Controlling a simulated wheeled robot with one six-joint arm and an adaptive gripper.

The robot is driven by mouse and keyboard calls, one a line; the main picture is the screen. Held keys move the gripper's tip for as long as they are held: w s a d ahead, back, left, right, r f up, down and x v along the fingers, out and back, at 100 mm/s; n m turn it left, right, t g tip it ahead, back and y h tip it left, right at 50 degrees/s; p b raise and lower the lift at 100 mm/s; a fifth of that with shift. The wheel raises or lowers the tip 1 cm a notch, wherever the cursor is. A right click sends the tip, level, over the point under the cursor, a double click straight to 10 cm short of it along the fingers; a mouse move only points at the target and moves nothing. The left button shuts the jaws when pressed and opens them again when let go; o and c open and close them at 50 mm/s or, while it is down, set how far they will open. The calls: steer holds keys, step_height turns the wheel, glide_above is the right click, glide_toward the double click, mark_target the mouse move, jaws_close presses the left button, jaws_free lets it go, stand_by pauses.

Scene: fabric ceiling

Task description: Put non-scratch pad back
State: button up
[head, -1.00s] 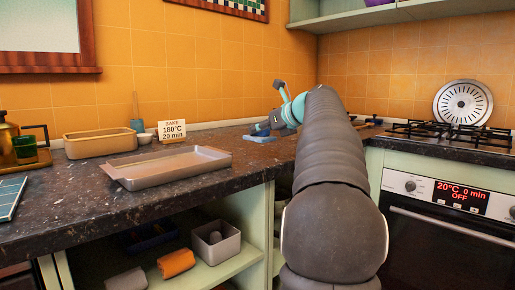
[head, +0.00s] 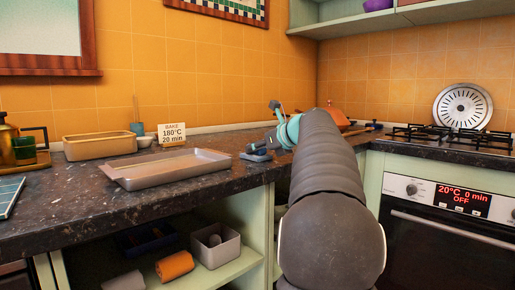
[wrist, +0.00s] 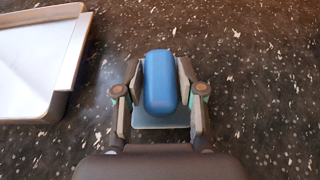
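The non-scratch pad looks like a rounded blue block (wrist: 161,82) in the wrist view. A flat, paler blue piece (wrist: 158,121) shows beneath it; I cannot tell whether this is part of the pad. My gripper (wrist: 161,70) has a finger along each long side of the blue block and appears shut on it. In the head view my gripper (head: 258,152) is low over the dark counter, right of the baking tray (head: 172,168). The pad is small and partly hidden there, and I cannot tell whether it touches the counter.
The tray's edge (wrist: 72,65) is left of my gripper in the wrist view. A tan loaf pan (head: 98,147) and a sign (head: 172,132) stand behind on the counter (head: 95,215). The stove (head: 450,138) is at the right. Bare counter surrounds my gripper.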

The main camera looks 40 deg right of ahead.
steer(key=shift+o, duration=0.7)
steer(key=shift+r, duration=0.2)
steer(key=p+v, duration=0.1)
steer(key=v, duration=1.1)
